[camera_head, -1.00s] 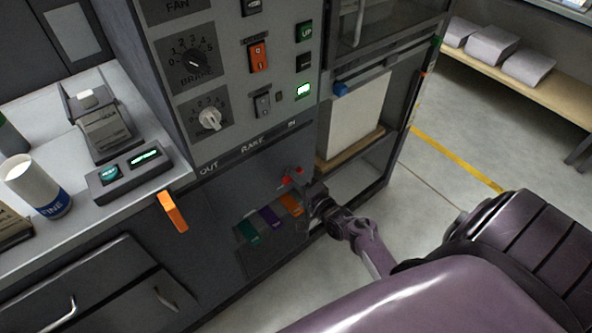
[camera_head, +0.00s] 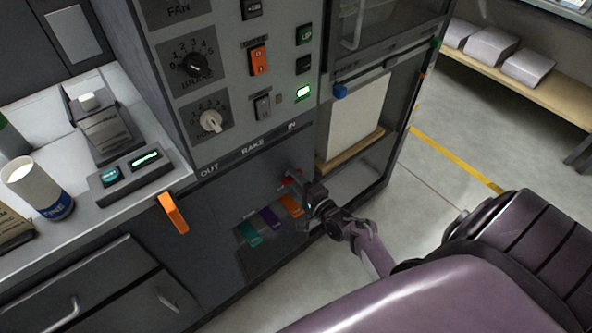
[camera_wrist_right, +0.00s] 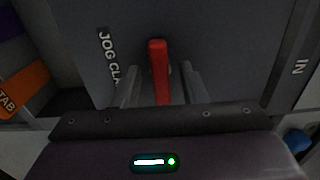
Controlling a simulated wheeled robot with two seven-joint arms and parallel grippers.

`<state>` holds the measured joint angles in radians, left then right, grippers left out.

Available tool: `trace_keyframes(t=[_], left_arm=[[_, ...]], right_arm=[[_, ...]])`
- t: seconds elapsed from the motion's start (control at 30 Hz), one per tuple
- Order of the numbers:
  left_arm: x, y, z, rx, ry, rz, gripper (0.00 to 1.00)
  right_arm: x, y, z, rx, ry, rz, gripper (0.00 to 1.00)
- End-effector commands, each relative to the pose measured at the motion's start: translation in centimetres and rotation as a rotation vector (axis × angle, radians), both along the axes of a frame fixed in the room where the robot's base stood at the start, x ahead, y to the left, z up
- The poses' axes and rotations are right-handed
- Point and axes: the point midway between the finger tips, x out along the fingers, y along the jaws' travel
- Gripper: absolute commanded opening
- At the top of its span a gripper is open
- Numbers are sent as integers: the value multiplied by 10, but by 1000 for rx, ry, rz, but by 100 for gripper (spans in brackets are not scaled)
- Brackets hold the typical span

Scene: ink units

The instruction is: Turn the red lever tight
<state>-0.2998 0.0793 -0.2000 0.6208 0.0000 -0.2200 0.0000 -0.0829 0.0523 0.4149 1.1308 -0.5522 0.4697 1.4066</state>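The red lever (camera_wrist_right: 158,72) stands upright in the right wrist view, on a dark panel beside the partly hidden label "JOG CLA". My right gripper (camera_wrist_right: 161,80) has one finger on each side of it, with a visible gap on both sides, so it is open around the lever. In the head view only a small red part of the lever (camera_head: 287,182) shows, the rest hidden by the right gripper (camera_head: 303,186) at the front of the machine's lower panel. My left gripper is not in view.
Teal, purple and orange tabs (camera_head: 270,217) sit low on the panel just left of the right gripper. An orange handle (camera_head: 173,212) sticks out further left. A blue-tipped handle (camera_head: 340,90) is above right. Open floor (camera_head: 430,170) lies to the right.

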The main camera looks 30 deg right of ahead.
Motion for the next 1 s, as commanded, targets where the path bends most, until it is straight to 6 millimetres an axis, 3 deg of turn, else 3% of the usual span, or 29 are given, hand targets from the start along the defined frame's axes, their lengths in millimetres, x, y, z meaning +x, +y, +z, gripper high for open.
trace_keyframes(t=[0.27,0.7,1.0], left_arm=[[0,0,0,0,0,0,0],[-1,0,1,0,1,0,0],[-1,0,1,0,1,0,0]], right_arm=[[-3,0,0,-1,1,0,38],[-68,-5,-1,0,1,-1,38],[-78,-6,0,0,-1,0,38]])
